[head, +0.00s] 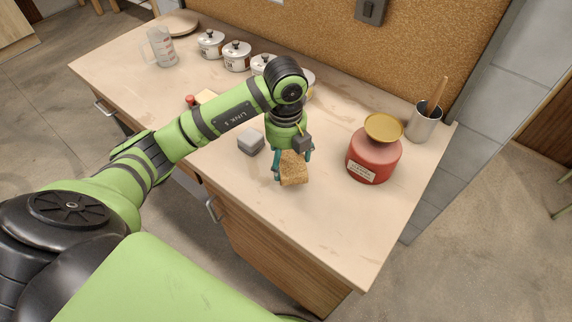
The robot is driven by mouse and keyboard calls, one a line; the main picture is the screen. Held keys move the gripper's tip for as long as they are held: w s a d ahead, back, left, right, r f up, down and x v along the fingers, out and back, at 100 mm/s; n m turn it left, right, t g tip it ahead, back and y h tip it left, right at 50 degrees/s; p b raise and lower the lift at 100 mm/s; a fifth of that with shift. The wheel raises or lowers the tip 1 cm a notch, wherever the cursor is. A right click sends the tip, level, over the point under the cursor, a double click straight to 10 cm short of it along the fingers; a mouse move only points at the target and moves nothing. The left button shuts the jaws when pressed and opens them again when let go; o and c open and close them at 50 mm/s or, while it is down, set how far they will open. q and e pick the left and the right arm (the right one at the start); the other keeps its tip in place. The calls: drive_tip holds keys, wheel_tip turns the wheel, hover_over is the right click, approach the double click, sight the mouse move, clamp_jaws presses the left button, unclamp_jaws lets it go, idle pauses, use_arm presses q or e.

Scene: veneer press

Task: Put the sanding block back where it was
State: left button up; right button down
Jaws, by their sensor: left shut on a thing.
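The sanding block (294,169) is a tan, speckled, cork-like block near the middle of the worktop. My left gripper (293,174) points down and its teal fingers are shut on the block, one on each side. The block looks slightly tilted. I cannot tell whether its lower edge touches the worktop or hangs just above it. My right gripper is out of view.
On the worktop (345,235), a small grey block (251,141) lies left of my gripper. A red canister with a yellow dish top (373,158) and a metal cup (423,123) stand right. White lidded pots (236,56) and a measuring jug (161,47) stand behind. The front right is clear.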

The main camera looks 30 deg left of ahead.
sight(285, 159)
use_arm(q)
wheel_tip(285, 159, down, 3)
drive_tip(key=shift+f+p, duration=0.15)
drive_tip(key=shift+p, duration=0.5)
drive_tip(key=shift+f, duration=0.4)
drive_tip(key=shift+f, duration=0.15)
drive_tip(key=o, duration=1)
drive_tip(key=shift+c, duration=0.2)
